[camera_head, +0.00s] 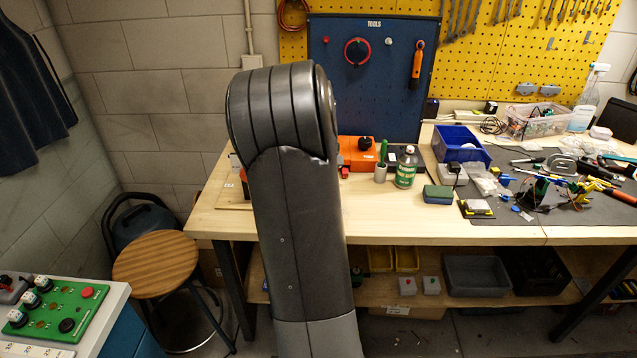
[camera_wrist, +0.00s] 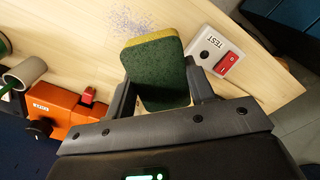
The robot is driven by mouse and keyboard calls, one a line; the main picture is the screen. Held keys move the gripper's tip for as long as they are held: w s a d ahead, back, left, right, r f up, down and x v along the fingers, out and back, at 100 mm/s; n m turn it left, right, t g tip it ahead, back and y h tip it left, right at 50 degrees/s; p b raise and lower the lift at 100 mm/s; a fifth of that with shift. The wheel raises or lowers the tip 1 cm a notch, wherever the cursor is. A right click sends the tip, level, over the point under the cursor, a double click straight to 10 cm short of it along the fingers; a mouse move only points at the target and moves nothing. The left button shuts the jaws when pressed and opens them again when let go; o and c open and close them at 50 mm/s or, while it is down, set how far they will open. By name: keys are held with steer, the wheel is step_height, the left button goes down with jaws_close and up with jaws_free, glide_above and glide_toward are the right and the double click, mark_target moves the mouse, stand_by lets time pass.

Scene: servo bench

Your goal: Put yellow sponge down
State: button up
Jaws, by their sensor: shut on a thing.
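In the wrist view a sponge (camera_wrist: 158,72) with a dark green face and a yellow edge sits between the fingers of my gripper (camera_wrist: 157,82). My gripper is shut on it, one finger at each side. The sponge is over the light wooden bench top (camera_wrist: 80,50); I cannot tell whether it touches the wood. In the head view my arm hides the gripper and the held sponge. A green and blue block (camera_head: 438,194) lies on the bench near its front edge.
A white TEST box (camera_wrist: 218,50) with a red switch is close right of the sponge. An orange device (camera_wrist: 72,112) and a grey cup (camera_wrist: 25,72) are at the left. Speckles (camera_wrist: 132,20) lie on bare wood ahead. A green bottle (camera_head: 406,168) stands on the bench.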

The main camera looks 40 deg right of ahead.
stand_by(0.4)
steer(key=s+d+r+m, duration=0.2)
steer(key=s+d+m, duration=0.3)
steer(key=s+d, duration=1.1)
steer(key=s+d+m, duration=0.2)
steer(key=s+d, duration=0.1)
steer(key=s, duration=0.7)
steer(key=s+d+m, duration=0.2)
steer(key=s+d, duration=0.1)
steer(key=s, duration=0.8)
glide_above(442, 218)
step_height(442, 218, down, 6)
steer(key=shift+r, duration=0.1)
steer(key=shift+f, duration=2)
steer(key=shift+f, duration=0.1)
steer(key=o, duration=1.1)
